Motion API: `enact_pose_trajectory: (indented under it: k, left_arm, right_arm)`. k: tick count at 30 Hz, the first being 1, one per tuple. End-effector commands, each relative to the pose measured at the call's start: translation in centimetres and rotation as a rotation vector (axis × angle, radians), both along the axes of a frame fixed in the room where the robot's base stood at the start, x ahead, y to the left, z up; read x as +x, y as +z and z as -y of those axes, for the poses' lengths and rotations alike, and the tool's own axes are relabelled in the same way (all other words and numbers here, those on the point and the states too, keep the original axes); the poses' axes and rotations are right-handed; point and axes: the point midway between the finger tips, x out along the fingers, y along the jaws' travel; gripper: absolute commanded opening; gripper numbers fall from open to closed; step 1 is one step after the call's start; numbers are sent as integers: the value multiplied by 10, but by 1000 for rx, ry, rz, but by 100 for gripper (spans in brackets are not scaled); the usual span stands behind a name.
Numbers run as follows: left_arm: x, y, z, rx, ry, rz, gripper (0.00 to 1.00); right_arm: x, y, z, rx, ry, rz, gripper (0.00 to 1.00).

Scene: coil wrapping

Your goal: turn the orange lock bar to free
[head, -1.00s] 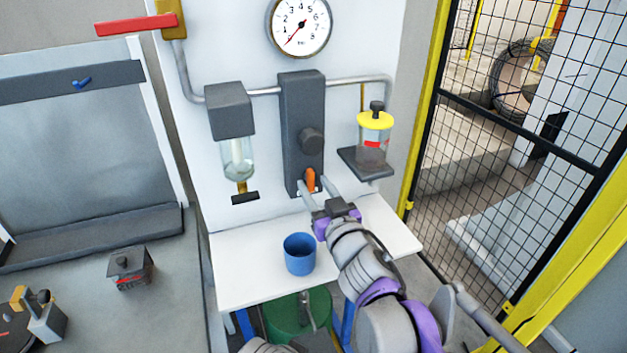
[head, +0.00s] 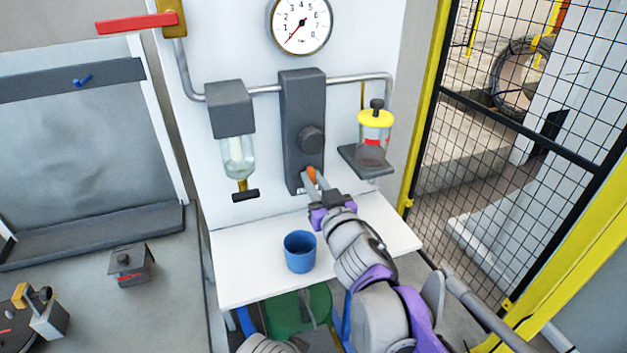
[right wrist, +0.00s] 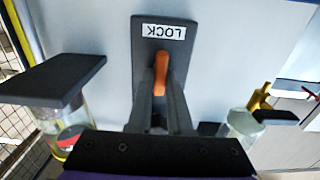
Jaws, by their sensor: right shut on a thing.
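The orange lock bar (head: 311,174) is at the lower end of the dark grey upright block (head: 302,110) on the white panel. My right gripper (head: 313,184) reaches it from the front and is shut on it. In the right wrist view the orange lock bar (right wrist: 160,68) shows between the two grey fingers of my right gripper (right wrist: 161,85). It runs nearly along the fingers, just by a white LOCK label (right wrist: 163,31) that appears upside down. The fingers hide part of the bar. My left gripper is not in view.
A blue cup (head: 300,252) stands on the white shelf (head: 240,283), left of my right arm. A yellow-lidded jar (head: 374,140) on a bracket is to the right. A glass bowl unit (head: 236,150) hangs to the left. A pressure gauge (head: 301,24) is above.

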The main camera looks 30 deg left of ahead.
Motion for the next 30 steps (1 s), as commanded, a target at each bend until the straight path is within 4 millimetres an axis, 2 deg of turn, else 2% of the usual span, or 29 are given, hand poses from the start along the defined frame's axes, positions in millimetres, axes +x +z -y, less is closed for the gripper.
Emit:
enact_pose_trajectory:
  k: [14,30]
  left_arm:
    - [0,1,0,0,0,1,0]
    - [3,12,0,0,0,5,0]
  right_arm:
    - [-1,0,-1,-86,0,100,0]
    - [-2,0,-2,-404,0,473,0]
